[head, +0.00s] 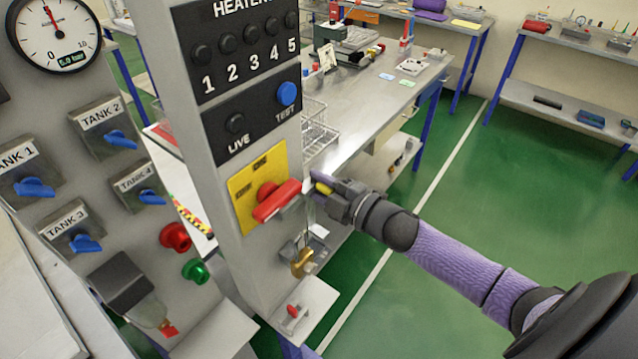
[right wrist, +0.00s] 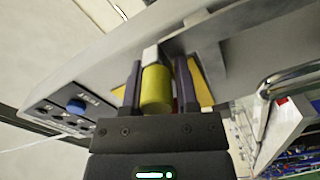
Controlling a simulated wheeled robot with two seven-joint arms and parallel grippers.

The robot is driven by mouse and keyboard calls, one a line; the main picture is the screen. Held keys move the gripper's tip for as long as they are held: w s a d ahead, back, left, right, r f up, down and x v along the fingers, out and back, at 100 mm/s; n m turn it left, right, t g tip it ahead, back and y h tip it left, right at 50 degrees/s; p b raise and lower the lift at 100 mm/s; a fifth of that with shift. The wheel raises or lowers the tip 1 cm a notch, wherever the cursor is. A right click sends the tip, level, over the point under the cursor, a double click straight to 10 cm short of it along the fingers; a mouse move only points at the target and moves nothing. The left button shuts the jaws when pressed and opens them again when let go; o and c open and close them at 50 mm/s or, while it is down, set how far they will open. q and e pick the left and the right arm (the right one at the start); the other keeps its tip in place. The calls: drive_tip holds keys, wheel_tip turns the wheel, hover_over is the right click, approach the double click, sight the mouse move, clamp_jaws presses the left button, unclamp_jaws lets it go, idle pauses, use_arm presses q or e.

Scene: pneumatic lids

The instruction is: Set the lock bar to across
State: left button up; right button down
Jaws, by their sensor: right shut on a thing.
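My right gripper (head: 318,190) comes in from the right to the side of the grey panel column (head: 215,140). It is shut on a yellow cylindrical grip with a pale metal end, seen between the dark fingers in the right wrist view (right wrist: 155,88). This grip looks like the lock bar's handle; the bar itself is mostly hidden, so I cannot tell its angle. Just left of the gripper, a red rotary handle (head: 277,201) sits tilted on a yellow plate (head: 243,207). The plate's labels are too small to read. My left gripper is not in view.
A brass padlock (head: 302,263) hangs below the red handle, above a small ledge (head: 308,303) with a red-topped part. Blue tank valves (head: 35,187) and a gauge (head: 55,28) are on the left panel. A metal workbench (head: 375,85) stands behind; green floor is clear at right.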

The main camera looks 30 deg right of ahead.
drive_tip(key=shift+r, duration=0.3)
drive_tip(key=shift+a, duration=0.15)
drive_tip(key=shift+s+a+p, duration=0.2)
drive_tip(key=shift+a+p, duration=0.2)
drive_tip(key=shift+a, duration=0.15)
drive_tip(key=shift+s+a+p, duration=0.2)
drive_tip(key=shift+a+p, duration=0.15)
drive_tip(key=shift+a, duration=0.15)
drive_tip(key=c, duration=0.6)
unclamp_jaws()
drive_tip(key=shift+o, duration=0.8)
drive_tip(key=shift+s+f, duration=0.2)
drive_tip(key=v, duration=0.9)
drive_tip(key=shift+s+d, duration=0.15)
drive_tip(key=shift+s, duration=0.2)
